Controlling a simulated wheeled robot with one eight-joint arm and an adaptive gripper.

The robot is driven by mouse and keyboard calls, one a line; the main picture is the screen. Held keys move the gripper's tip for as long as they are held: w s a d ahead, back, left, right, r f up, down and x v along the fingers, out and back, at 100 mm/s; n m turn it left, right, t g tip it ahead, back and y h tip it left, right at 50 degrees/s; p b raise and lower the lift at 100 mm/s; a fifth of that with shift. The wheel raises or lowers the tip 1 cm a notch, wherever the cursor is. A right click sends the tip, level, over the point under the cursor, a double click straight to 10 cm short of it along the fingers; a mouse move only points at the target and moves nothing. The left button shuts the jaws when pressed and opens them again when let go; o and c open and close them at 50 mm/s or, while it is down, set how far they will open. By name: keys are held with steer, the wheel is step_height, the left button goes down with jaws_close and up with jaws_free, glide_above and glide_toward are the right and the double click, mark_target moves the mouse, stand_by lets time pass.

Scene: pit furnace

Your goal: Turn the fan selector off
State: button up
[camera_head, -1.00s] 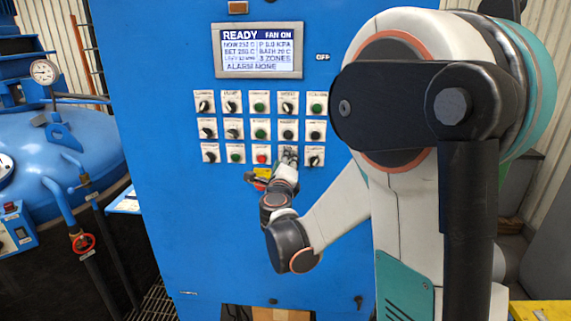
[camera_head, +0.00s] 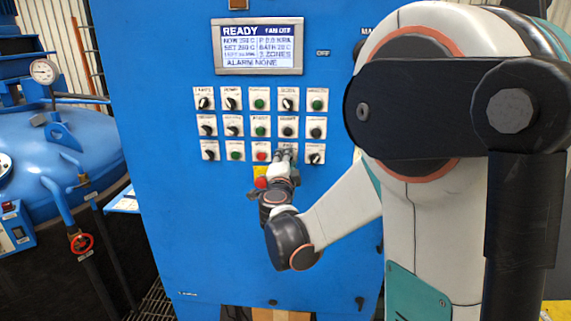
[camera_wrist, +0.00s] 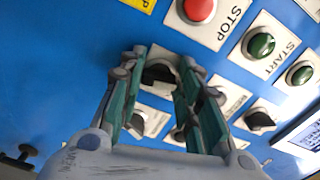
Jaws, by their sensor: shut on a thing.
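The fan selector (camera_wrist: 158,73) is a black knob on a light plate in the bottom row of the blue cabinet's controls. In the head view its plate (camera_head: 287,147) shows just above my gripper (camera_head: 286,156), which hides most of the knob. In the wrist view the two green-grey fingers of my gripper (camera_wrist: 160,80) stand on either side of the knob and are shut on it. The display (camera_head: 260,46) at the top of the panel reads READY, with FAN OFF at its upper right, and ALARM NONE.
A red STOP button (camera_wrist: 198,10) and a green START button (camera_wrist: 261,45) lie close to the fingers. A red emergency button (camera_head: 261,183) sits just left of my wrist. A blue furnace vessel (camera_head: 70,150) stands at the left.

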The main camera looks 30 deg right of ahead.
steer(key=shift+f+n, duration=0.1)
steer(key=shift+n, duration=1.5)
steer(key=shift+o, duration=0.2)
steer(key=shift+c, duration=0.2)
steer(key=o, duration=1.1)
steer(key=v, duration=1.2)
